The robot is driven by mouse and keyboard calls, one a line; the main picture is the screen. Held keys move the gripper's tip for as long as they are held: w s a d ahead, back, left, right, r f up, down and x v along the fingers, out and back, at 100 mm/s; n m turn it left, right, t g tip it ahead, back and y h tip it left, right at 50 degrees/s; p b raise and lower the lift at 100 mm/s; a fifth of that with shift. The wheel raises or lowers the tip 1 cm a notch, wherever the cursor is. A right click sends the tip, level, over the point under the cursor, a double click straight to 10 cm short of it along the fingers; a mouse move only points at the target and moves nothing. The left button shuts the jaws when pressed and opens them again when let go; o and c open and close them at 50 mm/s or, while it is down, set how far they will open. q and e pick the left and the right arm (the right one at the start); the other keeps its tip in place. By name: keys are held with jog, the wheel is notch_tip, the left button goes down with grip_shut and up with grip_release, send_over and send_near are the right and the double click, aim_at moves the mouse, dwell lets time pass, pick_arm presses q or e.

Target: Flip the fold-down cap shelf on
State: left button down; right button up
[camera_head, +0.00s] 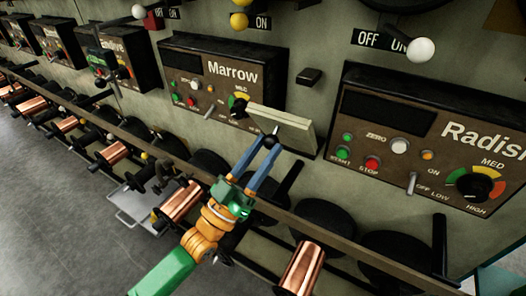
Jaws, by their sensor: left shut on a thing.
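The cap shelf is a pale cream panel (296,130) that juts from the wall between the Marrow box and the Radish box. It looks tilted, with its broad face towards me; its exact angle is hard to judge. My left gripper (269,143) reaches up to it from below. The fingertips hide part of this contact. My right gripper is not in view.
The Marrow control box (215,85) is left of the shelf and the Radish control box (425,140) is right. Below run a rail and several copper spools (303,268) with black discs. A grey tray (135,207) is low at left. Grey floor (60,210) lies open at left.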

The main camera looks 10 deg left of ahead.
pick_arm(q)
jog(key=c, duration=0.5)
grip_release()
